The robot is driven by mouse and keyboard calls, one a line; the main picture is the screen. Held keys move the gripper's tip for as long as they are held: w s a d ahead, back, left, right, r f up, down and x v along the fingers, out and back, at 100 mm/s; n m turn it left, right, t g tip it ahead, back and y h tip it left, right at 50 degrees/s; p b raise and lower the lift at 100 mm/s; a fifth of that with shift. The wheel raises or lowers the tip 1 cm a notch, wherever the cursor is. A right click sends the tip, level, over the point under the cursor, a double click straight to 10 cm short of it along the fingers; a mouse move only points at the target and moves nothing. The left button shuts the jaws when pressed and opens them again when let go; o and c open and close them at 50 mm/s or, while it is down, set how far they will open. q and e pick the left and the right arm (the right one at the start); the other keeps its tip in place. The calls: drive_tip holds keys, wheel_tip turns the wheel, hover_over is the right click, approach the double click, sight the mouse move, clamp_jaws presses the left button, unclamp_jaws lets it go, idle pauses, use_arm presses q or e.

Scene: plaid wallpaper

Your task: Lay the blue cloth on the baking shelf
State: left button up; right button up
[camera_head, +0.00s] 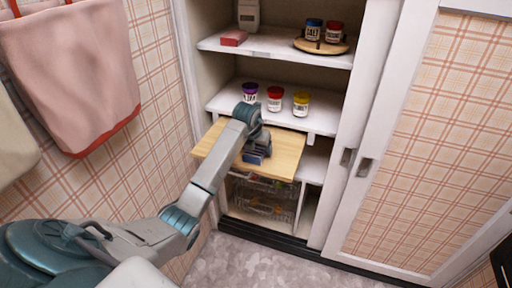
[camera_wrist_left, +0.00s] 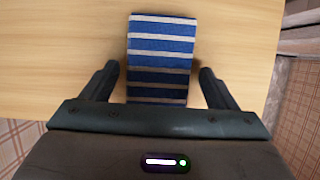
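The blue cloth (camera_wrist_left: 161,58), folded with white stripes, lies flat on a light wooden board (camera_wrist_left: 60,50) in the left wrist view. In the head view a small blue part of the cloth (camera_head: 253,158) shows below my left gripper (camera_head: 256,152), over the wooden board (camera_head: 287,150). My left gripper is open, with one finger at each side of the cloth's near end in the left wrist view (camera_wrist_left: 160,85). Gaps show between the fingers and the cloth. My right gripper is not in view. Which shelf is the baking shelf cannot be told from labels.
A white shelf (camera_head: 317,118) above the board holds jars with purple, red (camera_head: 275,99) and yellow lids. A higher shelf (camera_head: 275,48) holds a pink block (camera_head: 233,38) and a round wooden tray (camera_head: 303,45) with two jars. A wire basket (camera_head: 262,200) is below the board.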

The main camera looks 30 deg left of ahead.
sight(256, 152)
use_arm(q)
drive_tip(key=shift+f, duration=0.2)
drive_tip(key=v, duration=0.1)
drive_tip(key=b+v, duration=0.1)
drive_tip(key=v, duration=0.1)
drive_tip(key=b+v, duration=0.1)
drive_tip(key=v, duration=0.1)
drive_tip(key=shift+w+d+r, duration=0.15)
drive_tip(key=shift+w+d, duration=0.05)
drive_tip(key=shift+w, duration=0.15)
drive_tip(key=v, duration=0.5)
drive_tip(key=shift+s+r, duration=0.1)
drive_tip(key=shift+r, duration=0.3)
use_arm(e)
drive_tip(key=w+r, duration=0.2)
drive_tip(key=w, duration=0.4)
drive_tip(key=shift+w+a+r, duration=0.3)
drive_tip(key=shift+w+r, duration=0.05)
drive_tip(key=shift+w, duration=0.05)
use_arm(q)
drive_tip(key=shift+d, duration=0.1)
